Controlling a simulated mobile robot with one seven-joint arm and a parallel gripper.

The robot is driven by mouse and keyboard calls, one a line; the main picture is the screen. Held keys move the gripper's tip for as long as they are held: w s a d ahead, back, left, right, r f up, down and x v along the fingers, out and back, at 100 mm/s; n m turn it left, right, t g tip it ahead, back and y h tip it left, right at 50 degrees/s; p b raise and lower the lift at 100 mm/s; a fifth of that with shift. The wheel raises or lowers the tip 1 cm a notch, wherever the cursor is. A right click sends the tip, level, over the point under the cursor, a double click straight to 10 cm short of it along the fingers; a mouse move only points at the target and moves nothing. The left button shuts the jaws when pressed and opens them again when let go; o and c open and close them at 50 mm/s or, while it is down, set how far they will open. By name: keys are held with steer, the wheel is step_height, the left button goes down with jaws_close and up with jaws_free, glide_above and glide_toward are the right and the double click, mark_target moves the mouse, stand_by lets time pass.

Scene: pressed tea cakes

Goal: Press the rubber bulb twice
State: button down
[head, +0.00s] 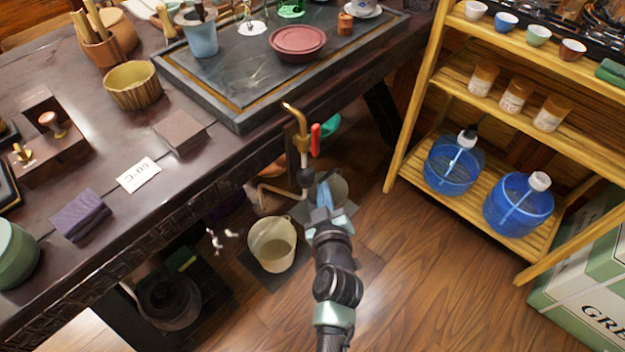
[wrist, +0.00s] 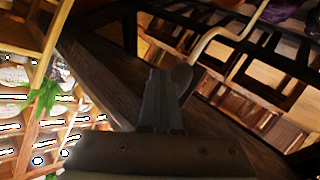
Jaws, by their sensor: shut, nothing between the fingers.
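The dark rubber bulb (head: 306,178) hangs below the table's front edge, under a brass tap (head: 301,140) with a red lever. A pale bent tube (head: 284,191) runs near it. My gripper (head: 318,208) is just below the bulb in the head view, its fingers shut and empty. In the wrist view my shut fingers (wrist: 160,85) point forward. A dark rounded end, which looks like the bulb (wrist: 183,75), is close to their right side, with the pale tube (wrist: 215,40) rising from it. I cannot tell whether fingers and bulb touch.
The dark table (head: 225,165) overhangs. A wooden shelf (head: 440,95) stands right. Wooden floor (head: 430,270) is clear there.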

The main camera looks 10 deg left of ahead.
stand_by(0.6)
steer(key=shift+w+a, duration=0.3)
steer(key=shift+a, duration=0.05)
steer(key=shift+w+a, duration=0.4)
steer(key=shift+a, duration=0.25)
stand_by(1.0)
steer(key=shift+d, duration=0.1)
steer(key=shift+s+d+b, duration=0.5)
steer(key=shift+s+d, duration=0.2)
steer(key=shift+d, duration=0.15)
steer(key=s+d+b, duration=0.1)
steer(key=d, duration=0.1)
steer(key=s+d+b, duration=0.2)
